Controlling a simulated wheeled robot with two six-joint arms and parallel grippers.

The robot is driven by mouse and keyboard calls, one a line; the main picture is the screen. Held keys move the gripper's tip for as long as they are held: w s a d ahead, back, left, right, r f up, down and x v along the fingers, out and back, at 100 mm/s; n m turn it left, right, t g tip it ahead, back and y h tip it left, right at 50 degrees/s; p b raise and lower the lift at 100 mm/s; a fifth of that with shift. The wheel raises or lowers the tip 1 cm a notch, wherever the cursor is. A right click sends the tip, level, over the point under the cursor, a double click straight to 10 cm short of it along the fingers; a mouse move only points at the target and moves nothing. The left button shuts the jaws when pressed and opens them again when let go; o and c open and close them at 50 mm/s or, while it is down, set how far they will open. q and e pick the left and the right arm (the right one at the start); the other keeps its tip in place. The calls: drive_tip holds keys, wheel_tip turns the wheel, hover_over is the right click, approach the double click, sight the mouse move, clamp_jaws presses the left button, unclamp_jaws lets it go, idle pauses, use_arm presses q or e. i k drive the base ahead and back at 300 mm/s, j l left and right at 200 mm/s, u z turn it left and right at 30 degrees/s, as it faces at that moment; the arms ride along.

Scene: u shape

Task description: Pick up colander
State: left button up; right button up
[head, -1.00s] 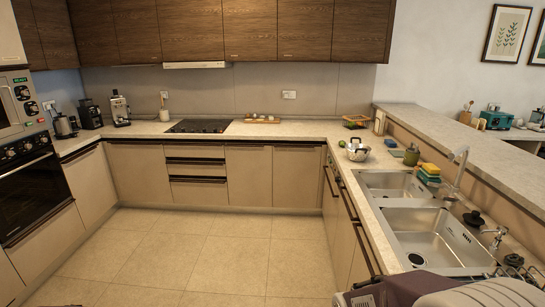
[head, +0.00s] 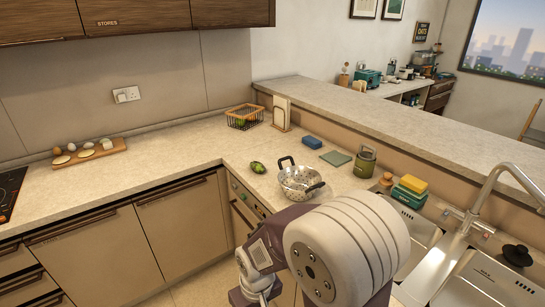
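The colander (head: 292,178) is a silver metal bowl with small holes and dark handles. It sits on the countertop near the inner corner, left of the sinks. My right arm, white and purple, is in front of it at the lower middle, and its upper part comes close to the colander's near edge in the picture. Neither gripper shows in the head view. Nothing is seen holding the colander.
A green vegetable (head: 257,167) lies left of the colander. A wire basket (head: 244,117) is farther back. The counter to the left is mostly clear.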

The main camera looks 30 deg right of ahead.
sight(299, 183)
drive_tip(key=i+z, duration=0.3)
drive_tip(key=i, duration=0.15)
drive_tip(key=i+j+z, duration=0.1)
drive_tip(key=i+z, duration=0.2)
drive_tip(key=i, duration=0.2)
drive_tip(key=i+j+z, duration=0.2)
drive_tip(key=i+z, duration=0.15)
drive_tip(key=i, duration=0.1)
